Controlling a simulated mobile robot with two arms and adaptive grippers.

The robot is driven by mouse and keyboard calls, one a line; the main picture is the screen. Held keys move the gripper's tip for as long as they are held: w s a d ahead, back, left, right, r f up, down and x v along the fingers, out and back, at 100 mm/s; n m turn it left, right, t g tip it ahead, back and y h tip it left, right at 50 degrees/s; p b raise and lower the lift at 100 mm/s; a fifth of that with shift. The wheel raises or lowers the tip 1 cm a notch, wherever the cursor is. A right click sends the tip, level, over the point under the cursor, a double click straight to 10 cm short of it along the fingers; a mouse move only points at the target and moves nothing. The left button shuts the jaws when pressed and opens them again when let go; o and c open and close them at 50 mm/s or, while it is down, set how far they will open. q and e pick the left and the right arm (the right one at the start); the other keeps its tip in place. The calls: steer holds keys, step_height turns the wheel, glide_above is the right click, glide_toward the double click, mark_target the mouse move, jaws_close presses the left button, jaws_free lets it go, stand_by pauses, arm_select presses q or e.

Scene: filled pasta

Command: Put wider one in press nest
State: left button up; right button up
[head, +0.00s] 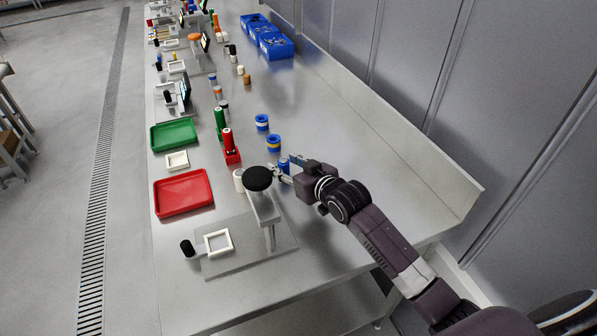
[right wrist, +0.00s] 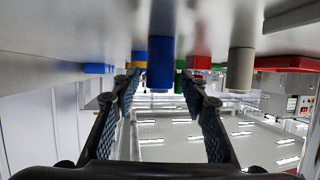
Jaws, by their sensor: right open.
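The press (head: 265,212) has a black knob on top and stands on a grey base plate. A white square frame (head: 218,243), which looks like its nest, lies on the plate and looks empty. My right gripper (head: 285,171) is open beside a blue cylinder (head: 284,164), behind the press. In the right wrist view, which is upside down, this blue cylinder (right wrist: 161,58) stands upright ahead, between the open fingers (right wrist: 160,84); contact is not visible. Two banded blue cylinders, one yellow-banded (head: 274,144) and one paler-banded (head: 262,122), stand farther back. Which is wider is unclear. My left gripper is not in view.
A whitish cylinder (head: 239,181) stands left of the press knob. A red tray (head: 183,193), green tray (head: 174,135), small white frame (head: 176,161), and red (head: 231,150) and green (head: 220,122) upright tools stand on the left. Table right of the blue cylinders is clear.

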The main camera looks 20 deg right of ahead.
steer(key=b+v, duration=0.1)
steer(key=v, duration=0.9)
steer(key=shift+s+d+r, duration=0.1)
steer(key=shift+s+r, duration=0.05)
steer(key=shift+s, duration=0.2)
